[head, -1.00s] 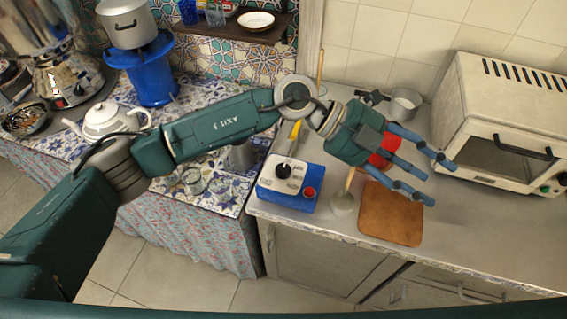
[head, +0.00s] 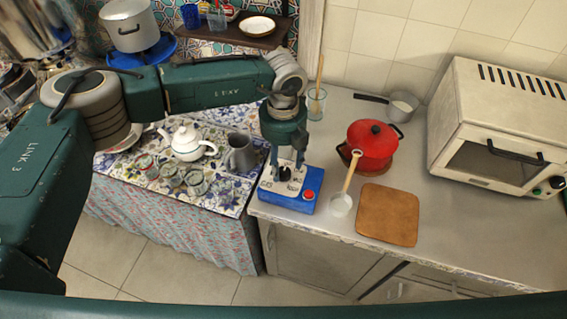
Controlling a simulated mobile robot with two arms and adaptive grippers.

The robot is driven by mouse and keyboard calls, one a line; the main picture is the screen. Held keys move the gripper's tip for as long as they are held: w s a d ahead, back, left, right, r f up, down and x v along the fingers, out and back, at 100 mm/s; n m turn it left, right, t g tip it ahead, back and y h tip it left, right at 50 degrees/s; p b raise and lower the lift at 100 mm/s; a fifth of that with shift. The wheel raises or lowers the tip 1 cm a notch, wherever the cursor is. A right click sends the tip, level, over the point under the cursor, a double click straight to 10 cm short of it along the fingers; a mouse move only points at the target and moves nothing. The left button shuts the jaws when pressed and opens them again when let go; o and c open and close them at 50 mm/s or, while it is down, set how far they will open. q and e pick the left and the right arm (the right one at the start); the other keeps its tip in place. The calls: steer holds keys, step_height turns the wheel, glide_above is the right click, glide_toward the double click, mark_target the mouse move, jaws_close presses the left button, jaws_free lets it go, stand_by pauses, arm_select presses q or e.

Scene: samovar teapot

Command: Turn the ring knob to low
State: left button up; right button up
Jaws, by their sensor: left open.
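The blue box (head: 301,203) has a pale top panel with a black round knob (head: 285,174) and a red button. It stands at the left front end of the grey counter. My left gripper (head: 286,162) points down over this panel, open, with its fingertips close around the black knob in the picture. I cannot tell whether they touch it. The fingers partly cover the panel, and the knob's setting cannot be read. My right gripper is not in view.
To the right are a ladle (head: 342,203), a wooden board (head: 388,214), a red pot (head: 372,147) and a white oven (head: 497,130). A glass (head: 316,104) stands behind the box. A grey jug (head: 240,153) and white teapot (head: 187,143) are on the tiled table left.

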mark_target(284, 171)
arm_select(q)
steer(key=shift+f+p, duration=0.3)
steer(key=shift+f, duration=1.25)
steer(key=shift+c, duration=0.5)
steer(key=c, duration=1)
steer(key=shift+f+m+b, duration=0.1)
steer(key=shift+m+b, duration=0.3)
steer(key=shift+b, duration=0.25)
steer(key=shift+c, duration=0.2)
steer(key=m+b, duration=0.5)
steer(key=b, duration=0.3)
steer(key=shift+d+f+m+b, duration=0.1)
steer(key=shift+m+b, duration=0.2)
steer(key=shift+m, duration=0.1)
steer(key=shift+r+m+b, duration=0.25)
steer(key=shift+m+b, duration=0.95)
steer(key=shift+b, duration=0.1)
